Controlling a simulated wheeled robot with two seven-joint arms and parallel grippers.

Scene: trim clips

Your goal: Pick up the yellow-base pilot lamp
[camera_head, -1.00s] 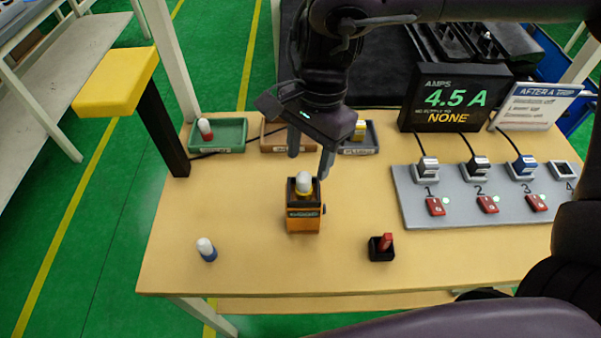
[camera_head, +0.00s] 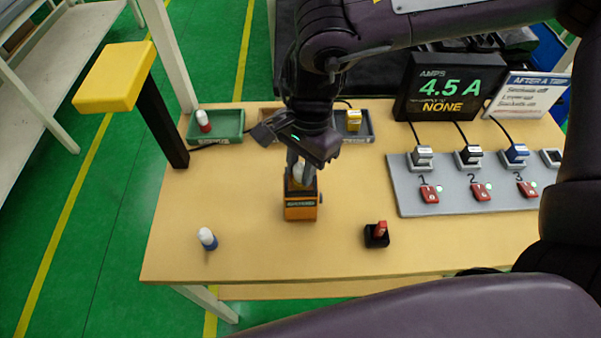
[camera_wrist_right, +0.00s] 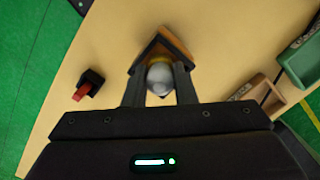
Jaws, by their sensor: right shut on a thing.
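The yellow-base pilot lamp has a white dome (camera_head: 298,173) and sits in the top of an orange box (camera_head: 300,211) with a dark upper part, near the middle of the table. In the right wrist view the white dome (camera_wrist_right: 160,78) shows between the fingers, with a bit of its yellow base behind it. My right gripper (camera_head: 300,172) points down from above and is shut on the lamp. In the right wrist view its fingers (camera_wrist_right: 160,88) are on both sides of the dome. My left gripper is not in view.
A blue-base lamp (camera_head: 207,239) stands at the front left. A black block with a red switch (camera_head: 377,235) is right of the box. Green (camera_head: 230,126) and grey (camera_head: 366,136) trays stand behind. A grey socket panel (camera_head: 425,204) is at right; a yellow-topped post (camera_head: 115,76) at left.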

